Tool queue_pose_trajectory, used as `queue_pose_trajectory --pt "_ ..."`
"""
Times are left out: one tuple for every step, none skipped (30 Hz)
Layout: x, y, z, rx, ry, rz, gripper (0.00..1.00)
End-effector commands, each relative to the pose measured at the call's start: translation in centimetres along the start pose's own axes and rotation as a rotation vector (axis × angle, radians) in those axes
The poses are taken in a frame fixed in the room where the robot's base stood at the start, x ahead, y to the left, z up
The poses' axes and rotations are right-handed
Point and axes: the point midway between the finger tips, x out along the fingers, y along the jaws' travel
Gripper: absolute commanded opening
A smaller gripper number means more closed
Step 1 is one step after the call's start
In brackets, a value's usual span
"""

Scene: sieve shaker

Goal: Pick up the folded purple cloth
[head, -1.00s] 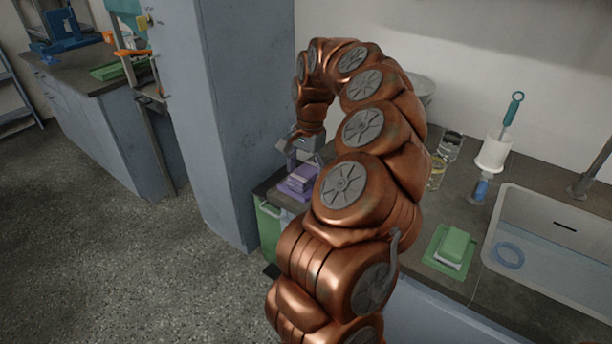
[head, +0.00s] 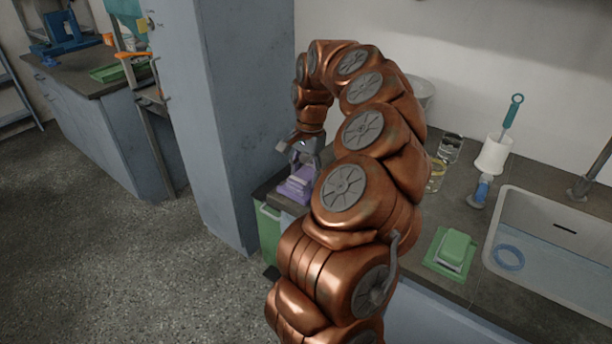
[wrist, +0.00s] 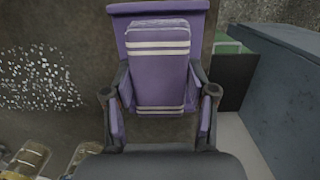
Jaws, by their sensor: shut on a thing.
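The folded purple cloth (wrist: 158,70) has pale stripes and lies between the two fingers in the wrist view. My gripper (wrist: 160,92) is shut on it, one finger at each side. A flat purple tray (wrist: 125,10) shows behind the far end of the cloth. In the head view my gripper (head: 304,160) points down over the cloth (head: 299,181) at the left end of the counter, with the tray (head: 284,189) around its base. I cannot tell whether the cloth is clear of the tray. My arm hides part of this area.
A tall grey cabinet (head: 222,110) stands close to the left of the counter (head: 400,258). Glass jars (head: 449,148), a brush in a white holder (head: 493,154), a green sponge-like block (head: 454,248) and a sink (head: 550,240) are to the right.

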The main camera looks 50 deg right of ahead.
Motion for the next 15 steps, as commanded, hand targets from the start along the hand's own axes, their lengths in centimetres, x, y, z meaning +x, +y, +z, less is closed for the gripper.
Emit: queue_pose_trajectory --pt "-0.1 0.0 0.0 0.000 0.001 0.000 0.22" --pt "-0.2 0.0 0.0 0.000 0.001 0.000 0.22" --pt "-0.5 0.0 0.0 0.001 0.001 0.000 0.22" --pt "-0.7 0.0 0.1 0.000 0.001 0.000 0.22" --pt "-0.9 0.0 0.1 0.000 0.001 0.001 0.22" --pt "-1.2 0.0 0.1 0.000 0.002 0.002 0.22" --pt "-1.4 0.0 0.2 -0.001 0.002 0.002 0.22" --pt "-1.6 0.0 0.2 -0.001 0.002 0.002 0.22" --pt "-2.0 0.0 0.2 -0.001 0.001 0.001 0.22" --pt "-2.2 0.0 0.3 -0.001 0.001 0.001 0.22" --pt "-2.5 0.0 0.3 0.000 0.002 0.000 0.22" --pt "-2.8 0.0 0.3 0.000 0.003 -0.001 0.22" --pt "-3.1 0.0 0.3 0.001 0.003 -0.001 0.22" --pt "-3.3 -0.1 0.3 0.001 0.003 -0.002 0.22" --pt "-3.6 0.0 0.4 0.001 0.002 -0.002 0.22"
